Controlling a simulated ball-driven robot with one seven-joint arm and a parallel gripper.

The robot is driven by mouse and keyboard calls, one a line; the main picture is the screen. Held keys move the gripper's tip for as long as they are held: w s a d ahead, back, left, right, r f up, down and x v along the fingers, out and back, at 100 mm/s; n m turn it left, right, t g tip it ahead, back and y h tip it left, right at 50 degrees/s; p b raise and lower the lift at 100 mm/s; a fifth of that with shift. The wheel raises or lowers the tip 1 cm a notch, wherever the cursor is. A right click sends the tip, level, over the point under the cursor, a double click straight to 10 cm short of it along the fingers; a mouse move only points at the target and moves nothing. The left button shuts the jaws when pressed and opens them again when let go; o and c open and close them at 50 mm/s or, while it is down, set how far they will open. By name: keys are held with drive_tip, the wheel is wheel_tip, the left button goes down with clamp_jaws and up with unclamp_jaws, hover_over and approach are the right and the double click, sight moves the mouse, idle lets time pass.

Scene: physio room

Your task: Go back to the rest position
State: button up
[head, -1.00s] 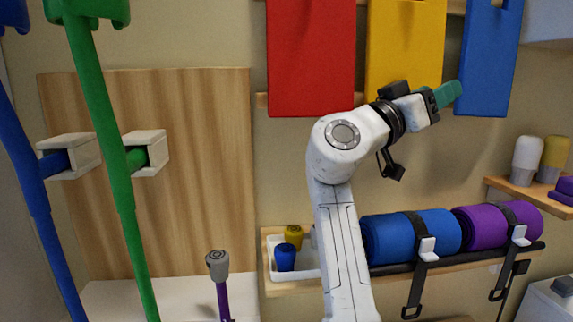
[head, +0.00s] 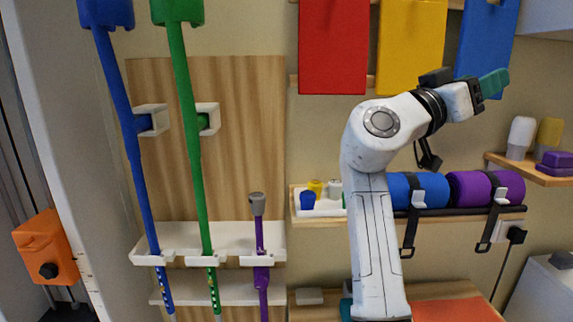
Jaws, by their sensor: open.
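My gripper (head: 492,85) is at the end of my raised white arm, at the upper right of the head view. The arm rises from the bottom of the view, bends at the elbow and leans right.
A blue crutch (head: 127,140) and a green crutch (head: 190,130) stand in a rack at left, beside a purple stick (head: 261,240). Blue (head: 428,190) and purple (head: 470,188) rolls lie strapped on a shelf behind my arm. A side shelf (head: 530,170) is right. An orange box (head: 46,247) hangs far left.

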drive_tip(key=s+d+f+n+y, duration=0.1)
drive_tip(key=d+f+n+y, duration=0.15)
drive_tip(key=f, duration=0.85)
drive_tip(key=s+d+f+n+y, duration=0.1)
drive_tip(key=s+d+f+y, duration=0.2)
drive_tip(key=f, duration=0.9)
drive_tip(key=s+d+f+n+g+y, duration=0.15)
drive_tip(key=s+f, duration=0.25)
drive_tip(key=f, duration=0.6)
drive_tip(key=s+d+f+n+y, duration=0.1)
drive_tip(key=s+f+y, duration=0.25)
drive_tip(key=f, duration=0.65)
drive_tip(key=s+a+f+n+g+y, duration=0.3)
drive_tip(key=s+f+y, duration=0.2)
drive_tip(key=s+f, duration=1)
drive_tip(key=s+a+f+n+g+y, duration=0.1)
drive_tip(key=s+a+f+y, duration=0.1)
drive_tip(key=s, duration=0.4)
drive_tip(key=s+a+f+n+g+y, duration=0.1)
drive_tip(key=s+a+f+y, duration=0.1)
drive_tip(key=s+a, duration=0.3)
drive_tip(key=s+f, duration=0.1)
drive_tip(key=s, duration=0.1)
drive_tip(key=shift+s+f+y, duration=0.2)
drive_tip(key=shift+s+y, duration=0.1)
drive_tip(key=shift+y, duration=0.05)
drive_tip(key=shift+a, duration=0.1)
